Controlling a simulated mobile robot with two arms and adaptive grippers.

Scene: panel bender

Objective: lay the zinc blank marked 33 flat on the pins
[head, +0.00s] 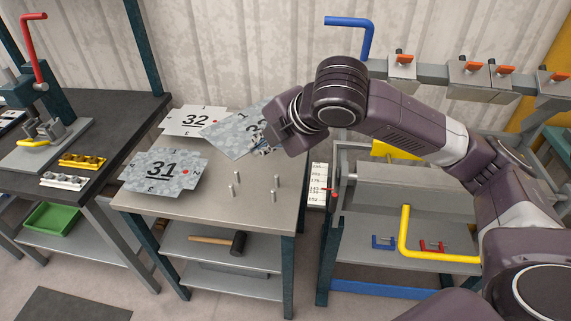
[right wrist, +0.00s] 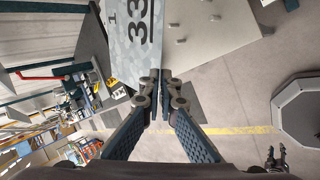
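The zinc blank marked 33 (head: 236,131) is a grey mottled sheet, tilted above the back of the table. In the right wrist view the blank (right wrist: 140,38) shows its number and a small 1. My right gripper (head: 268,143) is shut on its edge; the fingertips (right wrist: 160,85) pinch it. The upright pins (head: 250,180) stand bare on the table (head: 215,220), in front of and below the blank. My left gripper (right wrist: 276,157) shows small at the bottom right of the right wrist view, its fingers apart and empty; it is outside the head view.
Blank 31 (head: 163,171) lies at the table's left, and blank 32 (head: 190,121) behind it, partly covered by blank 33. A mallet (head: 236,242) lies on the shelf below. The bending machine (head: 400,190) with a yellow handle (head: 405,232) stands at right.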

